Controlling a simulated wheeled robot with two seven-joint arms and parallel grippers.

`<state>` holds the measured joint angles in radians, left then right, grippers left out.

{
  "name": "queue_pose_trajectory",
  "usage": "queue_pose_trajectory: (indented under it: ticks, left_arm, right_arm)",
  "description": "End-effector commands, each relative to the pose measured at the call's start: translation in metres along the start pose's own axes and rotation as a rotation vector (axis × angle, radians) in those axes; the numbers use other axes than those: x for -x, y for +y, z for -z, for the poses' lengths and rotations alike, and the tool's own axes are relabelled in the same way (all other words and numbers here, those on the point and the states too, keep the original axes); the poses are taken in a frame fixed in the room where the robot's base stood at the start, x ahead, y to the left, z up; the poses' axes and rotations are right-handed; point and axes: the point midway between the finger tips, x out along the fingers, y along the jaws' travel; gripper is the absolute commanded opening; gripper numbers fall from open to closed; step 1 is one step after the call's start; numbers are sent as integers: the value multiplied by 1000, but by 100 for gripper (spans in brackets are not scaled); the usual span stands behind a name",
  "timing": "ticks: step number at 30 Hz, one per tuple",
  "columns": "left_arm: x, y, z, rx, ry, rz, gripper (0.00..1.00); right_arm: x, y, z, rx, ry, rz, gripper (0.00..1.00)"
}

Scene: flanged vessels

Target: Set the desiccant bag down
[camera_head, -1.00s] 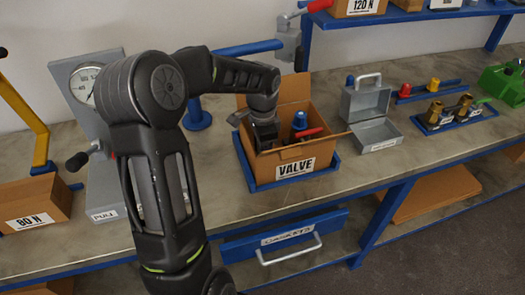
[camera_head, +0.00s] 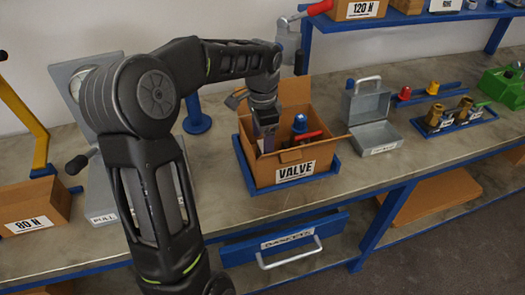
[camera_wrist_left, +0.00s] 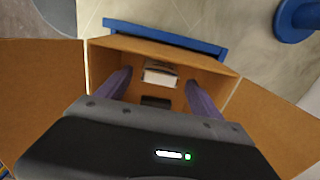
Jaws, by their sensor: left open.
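The cardboard box labelled VALVE (camera_head: 284,174) stands open on the bench with its flaps up. My left gripper (camera_head: 265,143) points down into its left part. In the left wrist view the two purple fingers (camera_wrist_left: 160,90) are spread apart inside the box walls. A small pale packet (camera_wrist_left: 160,74), apparently the desiccant bag, lies in the box between and beyond the fingers, with visible gaps to both. In the head view the packet is hidden. A blue-capped valve (camera_head: 300,123) with a red handle (camera_head: 305,138) is in the box to the gripper's right.
The box sits in a blue tray (camera_head: 328,174). A grey open case (camera_head: 372,105) stands to its right and a gauge press (camera_head: 95,150) to its left. A blue post (camera_head: 197,120) rises behind. A blue gasket drawer (camera_head: 285,237) hangs below the bench edge.

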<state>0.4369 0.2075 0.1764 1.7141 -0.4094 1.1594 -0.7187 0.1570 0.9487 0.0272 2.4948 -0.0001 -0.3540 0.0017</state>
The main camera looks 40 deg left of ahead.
Motion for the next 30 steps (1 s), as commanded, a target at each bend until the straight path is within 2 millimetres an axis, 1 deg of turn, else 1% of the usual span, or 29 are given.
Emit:
queue_pose_trajectory:
  ticks: [1, 6, 10, 15, 30]
  left_arm:
    - [12, -1, 1, -1, 3, 5, 76]
    - [43, -1, 1, 0, 3, 3, 76]
    - [57, 0, 0, 0, 2, 1, 76]
    - [62, 0, 0, 0, 0, -1, 76]
    - [61, 0, 0, 0, 0, 0, 76]
  right_arm:
    - [-1, 0, 0, 0, 0, 0, 55]
    - [-2, 0, 0, 1, 1, 1, 55]
    - [-2, 1, 0, 1, 1, 1, 55]
    - [-2, 0, 0, 1, 1, 1, 55]
    - [-2, 1, 0, 1, 1, 1, 55]
